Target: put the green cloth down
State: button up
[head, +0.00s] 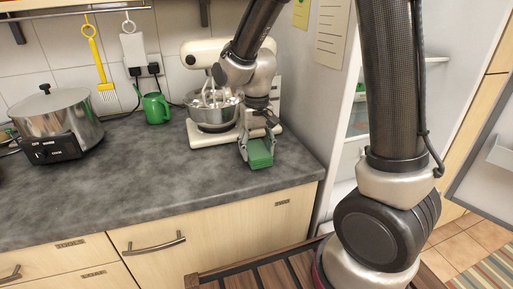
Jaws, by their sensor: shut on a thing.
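The green cloth (260,154) shows as a small green block-like shape between the fingers of my gripper (258,150). My gripper points down and is shut on it, in front of the stand mixer near the right part of the counter. The cloth is at or just above the grey countertop (150,185); I cannot tell whether it touches. Part of the cloth is hidden by the fingers.
A cream stand mixer (200,55) with a metal bowl stands just behind my gripper. A green mug (156,108) and a steel cooker (62,120) stand farther left. The front middle of the counter is clear. Its right edge is near my gripper.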

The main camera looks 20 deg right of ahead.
aim_at(257, 149)
jog(key=shift+f, duration=0.15)
jog(key=o, duration=1)
jog(key=shift+o, duration=0.2)
notch_tip(257, 149, up, 12)
jog(key=s+d+r+t, duration=0.2)
jog(key=s+d, duration=0.5)
jog(key=s, duration=0.2)
jog(key=s+d+r+t, duration=0.2)
jog(key=s+d+r, duration=0.1)
jog(key=s+d, duration=0.5)
jog(key=shift+s+r, duration=0.3)
jog(key=shift+s, duration=0.7)
